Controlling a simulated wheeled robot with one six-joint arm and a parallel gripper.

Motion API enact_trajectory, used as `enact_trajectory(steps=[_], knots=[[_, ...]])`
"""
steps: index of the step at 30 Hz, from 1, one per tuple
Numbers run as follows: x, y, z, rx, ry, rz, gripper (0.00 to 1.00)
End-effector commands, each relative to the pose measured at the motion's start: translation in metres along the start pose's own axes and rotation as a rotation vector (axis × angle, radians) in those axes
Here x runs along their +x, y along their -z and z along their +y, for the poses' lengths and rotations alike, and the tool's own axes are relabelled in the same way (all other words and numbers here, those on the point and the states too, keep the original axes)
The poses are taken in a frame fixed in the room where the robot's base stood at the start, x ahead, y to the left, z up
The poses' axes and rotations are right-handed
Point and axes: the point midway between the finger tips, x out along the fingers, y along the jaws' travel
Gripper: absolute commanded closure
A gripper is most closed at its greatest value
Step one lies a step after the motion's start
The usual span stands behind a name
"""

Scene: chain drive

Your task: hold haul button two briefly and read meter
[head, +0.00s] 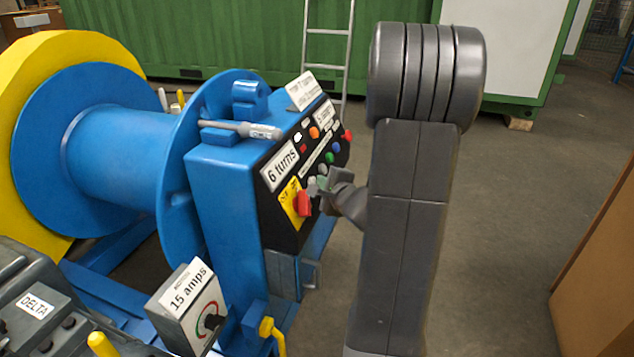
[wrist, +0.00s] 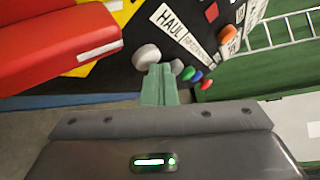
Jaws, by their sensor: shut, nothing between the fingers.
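The black button panel (head: 285,222) is on the blue winch housing. In the wrist view a HAUL label (wrist: 174,24) runs above a row of buttons: a large grey one (wrist: 146,56), a smaller grey one (wrist: 177,66), then green (wrist: 187,73), blue (wrist: 196,76) and red (wrist: 207,85). My gripper (wrist: 158,72) is shut and empty, its green fingertips at the row between the two grey buttons. I cannot tell whether they touch one. In the head view my gripper (head: 322,183) is at the panel's front.
A red rotary switch (head: 303,204) on a yellow plate is close to my gripper; its red handle (wrist: 60,40) fills the wrist view's upper left. An orange button (head: 314,133) is higher up. A drum (head: 110,155) stands left. A brown box (head: 600,265) is right; open floor lies between.

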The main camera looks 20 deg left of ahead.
Motion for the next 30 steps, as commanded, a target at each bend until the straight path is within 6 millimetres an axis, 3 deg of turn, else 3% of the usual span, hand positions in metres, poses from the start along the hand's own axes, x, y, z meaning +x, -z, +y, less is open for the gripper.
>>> enact_trajectory(steps=[24,30], knots=[[-0.014,0.010,-0.011,0.000,0.000,0.000,1.00],[-0.027,0.019,-0.021,0.000,0.002,0.002,1.00]])
